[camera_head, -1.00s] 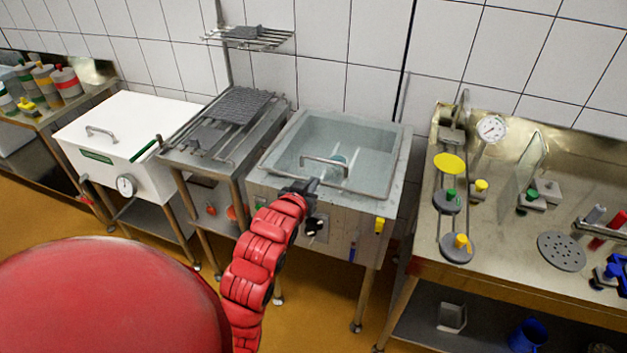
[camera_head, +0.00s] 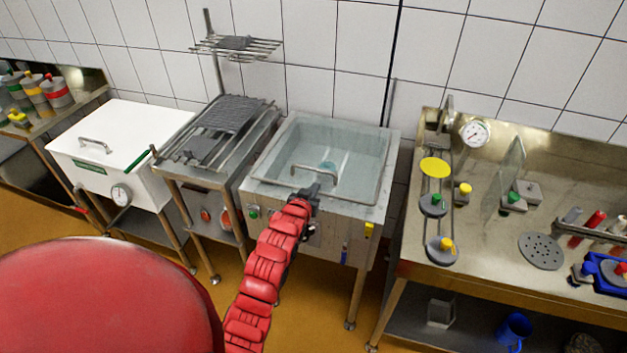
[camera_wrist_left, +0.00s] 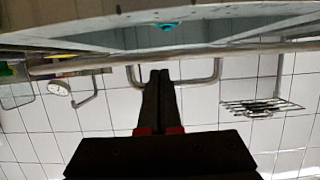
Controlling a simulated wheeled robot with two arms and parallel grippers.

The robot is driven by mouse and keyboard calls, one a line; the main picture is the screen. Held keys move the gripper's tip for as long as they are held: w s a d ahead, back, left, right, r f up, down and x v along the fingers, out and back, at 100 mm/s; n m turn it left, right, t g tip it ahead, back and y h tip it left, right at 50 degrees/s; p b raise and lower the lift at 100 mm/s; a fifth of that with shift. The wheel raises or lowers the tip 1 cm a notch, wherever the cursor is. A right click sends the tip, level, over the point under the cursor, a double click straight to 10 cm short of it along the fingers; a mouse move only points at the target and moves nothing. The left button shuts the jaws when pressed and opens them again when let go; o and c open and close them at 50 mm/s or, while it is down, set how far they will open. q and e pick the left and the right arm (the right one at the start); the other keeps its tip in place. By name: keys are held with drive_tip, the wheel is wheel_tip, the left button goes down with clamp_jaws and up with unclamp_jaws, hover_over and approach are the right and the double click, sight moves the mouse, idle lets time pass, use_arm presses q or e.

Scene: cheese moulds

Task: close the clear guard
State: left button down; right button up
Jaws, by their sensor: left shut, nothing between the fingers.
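The clear guard (camera_head: 350,150) is a see-through lid in a metal frame on the steel basin (camera_head: 290,205) in the middle of the head view. It appears to lie flat over the basin opening. Its U-shaped handle (camera_head: 315,167) is at the front edge and also shows in the wrist view (camera_wrist_left: 216,72). My left gripper (camera_head: 314,188) is shut and empty at the front edge, just below the handle. In the wrist view its closed fingertips (camera_wrist_left: 160,73) point between the handle's two legs; contact cannot be told. My right gripper is out of view.
A white chest (camera_head: 115,140) and a grill-topped stand (camera_head: 225,130) are to the left. A steel bench (camera_head: 480,240) with a gauge (camera_head: 474,133) and small tools is on the right. A wire shelf (camera_head: 235,47) hangs at the wall.

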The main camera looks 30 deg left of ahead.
use_arm(q)
drive_tip(key=shift+f, duration=0.25)
